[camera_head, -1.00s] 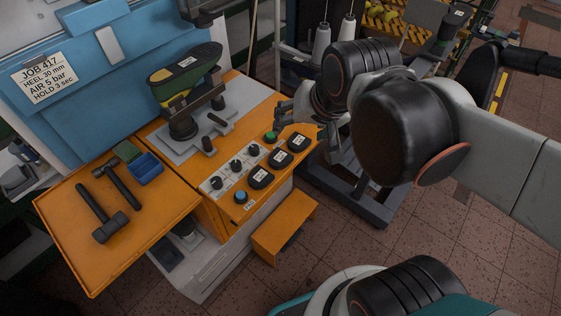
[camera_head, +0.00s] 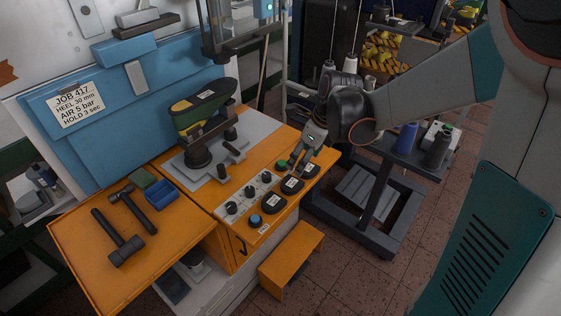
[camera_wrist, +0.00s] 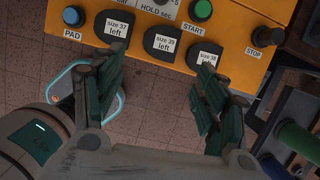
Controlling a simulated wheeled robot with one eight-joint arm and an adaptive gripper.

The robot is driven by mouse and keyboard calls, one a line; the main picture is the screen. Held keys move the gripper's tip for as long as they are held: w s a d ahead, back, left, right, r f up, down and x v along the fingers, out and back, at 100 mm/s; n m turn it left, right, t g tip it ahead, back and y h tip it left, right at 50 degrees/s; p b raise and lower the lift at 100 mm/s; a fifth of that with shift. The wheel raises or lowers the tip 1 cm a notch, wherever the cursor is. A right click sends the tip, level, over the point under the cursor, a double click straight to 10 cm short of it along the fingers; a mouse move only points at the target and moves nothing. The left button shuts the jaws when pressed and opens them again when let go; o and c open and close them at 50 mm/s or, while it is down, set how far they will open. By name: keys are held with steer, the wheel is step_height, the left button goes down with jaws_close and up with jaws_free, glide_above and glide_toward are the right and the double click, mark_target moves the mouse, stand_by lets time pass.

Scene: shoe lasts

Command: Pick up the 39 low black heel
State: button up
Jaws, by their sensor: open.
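The 39 low black heel (camera_wrist: 163,41) is a dark, rounded piece with a white "size 39 left" label. In the wrist view it lies between two similar pieces, the size 37 (camera_wrist: 118,27) on its left and the size 38 (camera_wrist: 207,57) on its right. In the head view the 39 heel (camera_head: 292,186) is the middle of the row on the orange bench. My gripper (camera_wrist: 161,62) is open and empty. In the wrist view its fingers straddle the 39 heel's column, apart from it; their exact height is unclear. In the head view my gripper (camera_head: 303,160) hangs over the row's far end.
The control panel's blue PAD button (camera_wrist: 73,16), green START button (camera_wrist: 202,10) and STOP knob (camera_wrist: 268,36) are close by. A spool cart stands right.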

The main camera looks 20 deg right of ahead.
steer(key=b, duration=0.3)
glide_above(291, 184)
steer(key=s+d, duration=0.1)
steer(key=f, duration=0.8)
steer(key=shift+s+f, duration=0.2)
steer(key=shift+f, duration=0.05)
steer(key=shift+b+x, duration=1.35)
steer(key=shift+x, duration=1.3)
steer(key=shift+d+r, duration=0.1)
steer(key=shift+c, duration=0.6)
steer(key=c, duration=0.7)
